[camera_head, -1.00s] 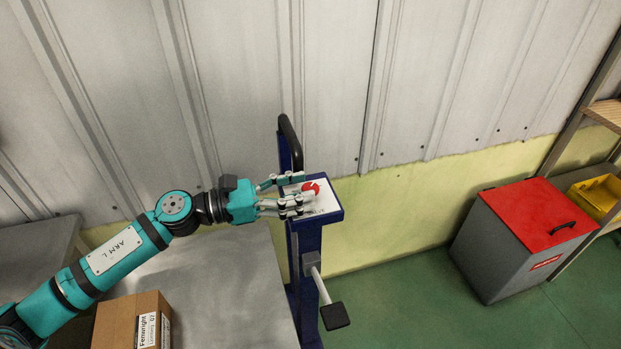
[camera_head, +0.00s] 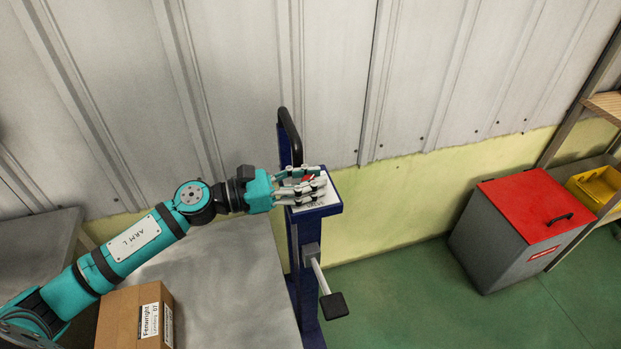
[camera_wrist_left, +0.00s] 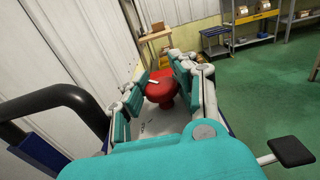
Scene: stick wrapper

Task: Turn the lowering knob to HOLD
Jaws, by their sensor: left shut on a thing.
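The lowering knob (camera_wrist_left: 162,88) is red with a white pointer mark, on the white top plate (camera_wrist_left: 152,122) of a blue post (camera_head: 308,262). In the head view only a sliver of red (camera_head: 308,178) shows between the fingers. My left gripper (camera_head: 318,184) reaches in from the left over the plate. Its fingers lie on both sides of the knob and are shut on it, as the left wrist view (camera_wrist_left: 160,92) also shows. The lettering on the plate is mostly hidden by the fingers, so the knob's setting cannot be read. My right gripper is not in view.
A black handle (camera_head: 290,135) rises behind the plate. A pedal (camera_head: 333,305) sticks out from the post. A carton (camera_head: 118,318) lies on the grey table (camera_head: 240,285). A grey bin with a red lid (camera_head: 525,208) stands at the right, with clear green floor between.

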